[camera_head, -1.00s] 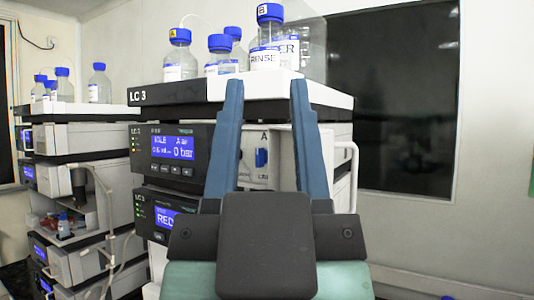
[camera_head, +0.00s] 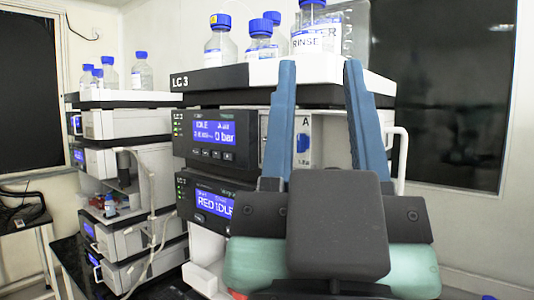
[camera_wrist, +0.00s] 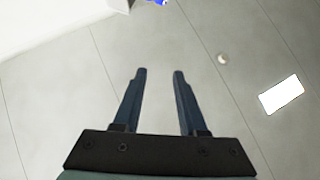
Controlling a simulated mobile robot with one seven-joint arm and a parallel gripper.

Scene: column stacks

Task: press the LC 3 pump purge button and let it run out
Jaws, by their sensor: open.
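The LC 3 stack (camera_head: 182,83) stands in the middle of the head view, with its name on the dark top tray. Its upper module is the pump (camera_head: 213,138), with a blue screen reading IDLE and 0 bar and a row of small buttons (camera_head: 212,154) under the screen. The button labels are too small to read. My gripper (camera_head: 317,62) is open and empty, in front of the stack and to the right of the pump screen. Its fingers partly cover the module's right part.
Several blue-capped bottles (camera_head: 220,45) stand on the stack's top tray. A second module (camera_head: 205,203) with a screen reading RED IDLE sits below the pump. Another stack (camera_head: 125,100) stands at left, with tubing between. A white handle (camera_head: 403,160) is at right.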

